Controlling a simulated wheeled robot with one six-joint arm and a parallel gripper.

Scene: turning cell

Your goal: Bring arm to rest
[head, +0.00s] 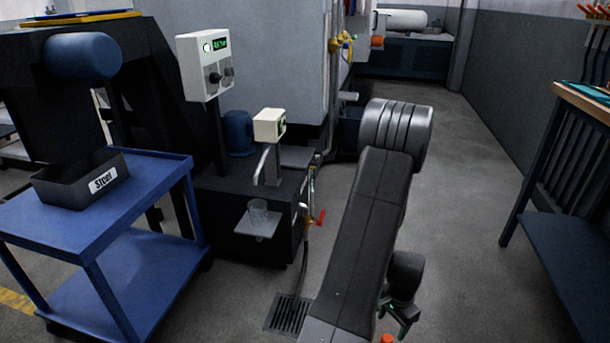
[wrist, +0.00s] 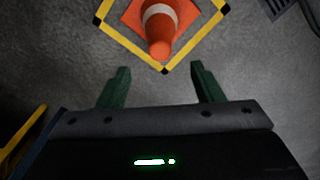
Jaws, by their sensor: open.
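My gripper (wrist: 160,66) is open in the wrist view, with its two dark green fingers apart and nothing between them. It points down toward the floor. My arm reaches out over the floor, right of the machine stand, and touches nothing that I can see.
An orange cone (wrist: 160,40) with a white band stands inside a yellow-and-black floor marking (wrist: 103,22). A blue cart (head: 150,172) with a steel bin (head: 58,185) is left. A floor drain (head: 288,313) is near. A workbench (head: 550,240) stands right; the aisle between is clear.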

